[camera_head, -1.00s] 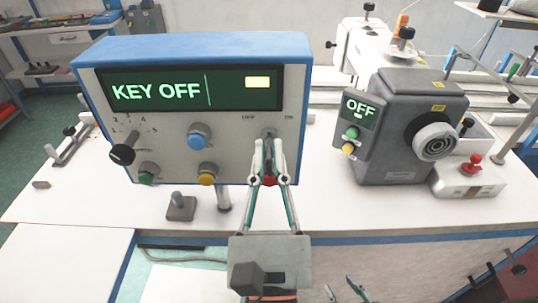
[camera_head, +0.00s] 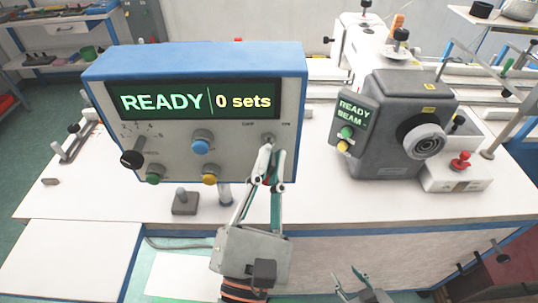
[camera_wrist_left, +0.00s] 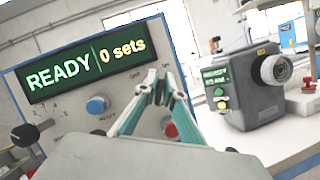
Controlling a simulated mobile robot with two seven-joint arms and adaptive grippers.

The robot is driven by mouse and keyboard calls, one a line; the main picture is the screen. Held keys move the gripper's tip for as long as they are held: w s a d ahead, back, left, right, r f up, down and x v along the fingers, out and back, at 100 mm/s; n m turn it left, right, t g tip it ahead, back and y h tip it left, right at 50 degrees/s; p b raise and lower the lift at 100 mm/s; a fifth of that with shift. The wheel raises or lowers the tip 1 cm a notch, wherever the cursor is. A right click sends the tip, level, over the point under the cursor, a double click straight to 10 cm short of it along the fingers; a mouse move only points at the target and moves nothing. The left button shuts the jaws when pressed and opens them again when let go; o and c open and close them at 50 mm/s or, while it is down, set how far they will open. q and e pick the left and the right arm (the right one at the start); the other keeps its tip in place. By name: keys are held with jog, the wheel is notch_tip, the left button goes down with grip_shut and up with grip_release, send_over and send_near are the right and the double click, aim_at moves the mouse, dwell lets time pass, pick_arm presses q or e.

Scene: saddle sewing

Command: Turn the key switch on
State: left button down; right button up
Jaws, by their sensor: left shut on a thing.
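The control box (camera_head: 105,85) has a blue top and a green display (camera_head: 190,100) that reads "READY" and "0 sets". The key switch (camera_head: 269,138) is at the right of its front panel, between two small labels. My left gripper (camera_head: 268,152) is shut on the key, its wrist tilted; the fingers hide most of the key. In the left wrist view the closed fingertips (camera_wrist_left: 163,84) meet at the panel, and the key is hidden behind them. My right gripper (camera_head: 348,274) is at the bottom edge, fingers apart and empty, away from the box.
The panel also has a black selector knob (camera_head: 132,159), a blue knob (camera_head: 202,141), green and yellow buttons, and a red one partly behind my left fingers. A grey machine (camera_head: 400,130) with a "READY BEAM" display stands right. White table (camera_head: 330,205) is clear in front.

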pick_arm(q)
jog(key=shift+m+h, duration=0.3)
jog(key=shift+m, duration=0.6)
jog(key=shift+m+g+h, duration=0.3)
jog(key=shift+m+g, duration=0.2)
jog(key=shift+m, duration=0.5)
pick_arm(e)
jog(key=shift+a+r, duration=0.2)
jog(key=shift+a, duration=0.25)
jog(key=shift+d, duration=0.2)
pick_arm(q)
jog(key=c, duration=2.2)
grip_release()
jog(key=shift+w, duration=0.1)
jog(key=shift+c, duration=0.2)
pick_arm(e)
jog(key=shift+w+d+f, duration=0.1)
jog(key=shift+d, duration=0.05)
jog(key=shift+a, duration=0.2)
